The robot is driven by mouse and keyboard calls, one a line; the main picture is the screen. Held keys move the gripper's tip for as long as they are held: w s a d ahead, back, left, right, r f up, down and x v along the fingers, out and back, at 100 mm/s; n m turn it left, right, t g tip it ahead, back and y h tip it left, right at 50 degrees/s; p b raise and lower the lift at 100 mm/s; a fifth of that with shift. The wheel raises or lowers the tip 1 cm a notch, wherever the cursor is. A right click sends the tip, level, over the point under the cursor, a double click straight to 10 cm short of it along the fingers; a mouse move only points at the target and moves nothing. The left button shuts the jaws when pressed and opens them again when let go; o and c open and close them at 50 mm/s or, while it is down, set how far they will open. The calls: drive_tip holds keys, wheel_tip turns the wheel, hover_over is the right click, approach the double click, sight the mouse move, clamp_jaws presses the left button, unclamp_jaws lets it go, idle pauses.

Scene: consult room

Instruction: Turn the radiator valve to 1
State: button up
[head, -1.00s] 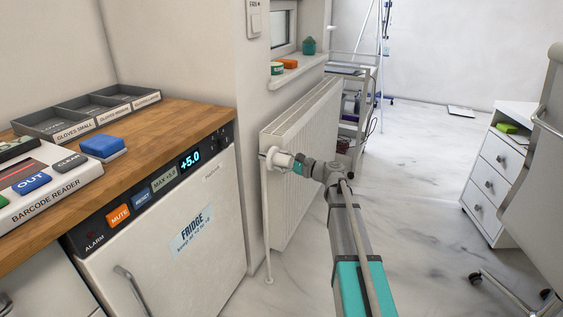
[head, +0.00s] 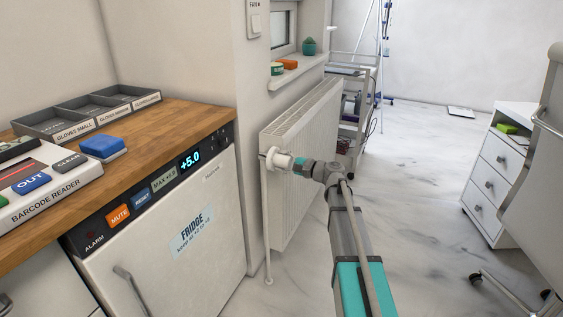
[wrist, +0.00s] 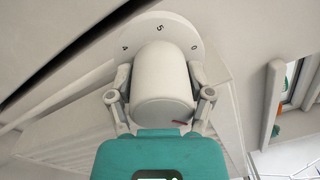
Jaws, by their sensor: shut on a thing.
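The radiator valve (head: 271,158) is a white round knob at the near end of the white radiator (head: 305,130). In the wrist view the valve knob (wrist: 162,85) fills the middle, with a short red mark low on its right side. Behind it a pale collar (wrist: 165,22) shows the numbers 4, 5 and 0, with 5 at the top. My gripper (wrist: 160,92) is shut on the knob, one finger on each side. In the head view my gripper (head: 285,162) reaches the valve from the right; its fingers are too small to make out.
A fridge (head: 190,230) under a wooden counter (head: 150,130) stands left of the radiator. A windowsill (head: 300,70) with small items is above it. A trolley (head: 352,120) stands beyond, and a drawer unit (head: 490,180) and chair are on the right.

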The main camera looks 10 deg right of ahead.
drive_tip(key=o, duration=1.1)
drive_tip(key=shift+o, duration=0.2)
drive_tip(key=shift+m, duration=0.4)
